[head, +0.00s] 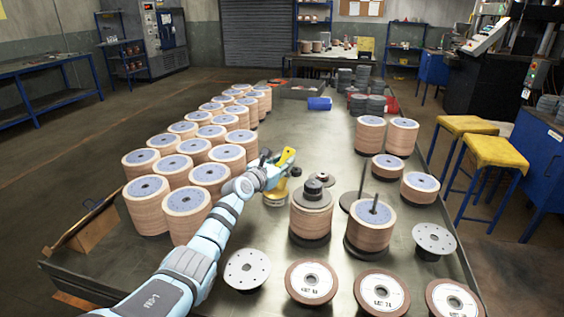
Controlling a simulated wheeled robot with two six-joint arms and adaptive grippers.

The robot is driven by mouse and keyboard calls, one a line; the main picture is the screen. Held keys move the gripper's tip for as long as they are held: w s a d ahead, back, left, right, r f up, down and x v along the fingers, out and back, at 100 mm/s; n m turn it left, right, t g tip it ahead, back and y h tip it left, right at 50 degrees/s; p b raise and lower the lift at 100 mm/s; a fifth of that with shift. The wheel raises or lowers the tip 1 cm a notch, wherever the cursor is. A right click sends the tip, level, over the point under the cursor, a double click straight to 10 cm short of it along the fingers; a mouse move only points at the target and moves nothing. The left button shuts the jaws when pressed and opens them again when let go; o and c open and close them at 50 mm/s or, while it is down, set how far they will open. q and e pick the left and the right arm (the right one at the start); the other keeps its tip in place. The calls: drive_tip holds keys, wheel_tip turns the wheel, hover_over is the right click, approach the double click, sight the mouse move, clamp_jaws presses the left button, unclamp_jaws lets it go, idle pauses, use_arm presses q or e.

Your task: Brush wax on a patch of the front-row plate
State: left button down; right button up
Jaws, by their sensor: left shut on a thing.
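My left gripper (275,166) is shut on a yellow-handled tool, probably the brush (288,156). It is above and touching or close to a yellow tin (275,195) on the table; the brush's lower end is hidden. In the front row lie a pale bare plate (246,268) and brown-rimmed discs with pale centres: one left (312,280), one middle (381,292) and one right (454,300). The gripper is well behind this row. I cannot tell wax on any plate. My right gripper is out of view.
Several stacks of discs (188,214) stand left of my arm. A stack with a dark top (312,214) and one on a spindle (371,224) stand right of the tin. A pale plate (434,238) is at right. A blue box (320,103) sits farther back. The table's middle is fairly clear.

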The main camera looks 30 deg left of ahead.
use_arm(q)
wheel_tip(320, 180, up, 7)
drive_tip(key=p, duration=0.6)
drive_tip(key=shift+f, duration=0.25)
